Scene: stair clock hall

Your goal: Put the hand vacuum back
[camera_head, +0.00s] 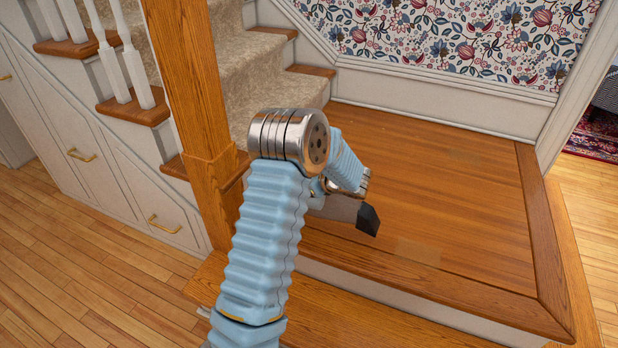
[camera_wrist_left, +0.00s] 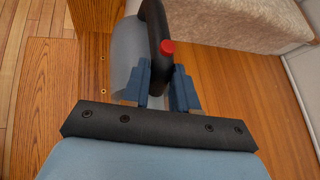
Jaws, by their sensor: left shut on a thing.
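The hand vacuum (camera_wrist_left: 127,68) has a smooth grey body, a black looped handle and a red button. In the left wrist view it is at the top middle, partly cut off by the picture's edge. My left gripper (camera_wrist_left: 163,80) has its dark blue fingers shut on the black handle, just below the red button. In the head view my own arm hides most of this gripper. A grey piece with a dark end (camera_head: 367,219) shows beyond my wrist, over the wooden landing; I cannot tell how much of it is the vacuum. My right gripper is not in view.
The wooden landing (camera_head: 440,180) is clear to the right. A wooden newel post (camera_head: 190,80) stands close left of my arm. Carpeted stairs (camera_head: 255,85) rise behind it. Drawers with brass handles (camera_head: 165,222) line the stair side. A flowered wall (camera_head: 460,40) closes the back.

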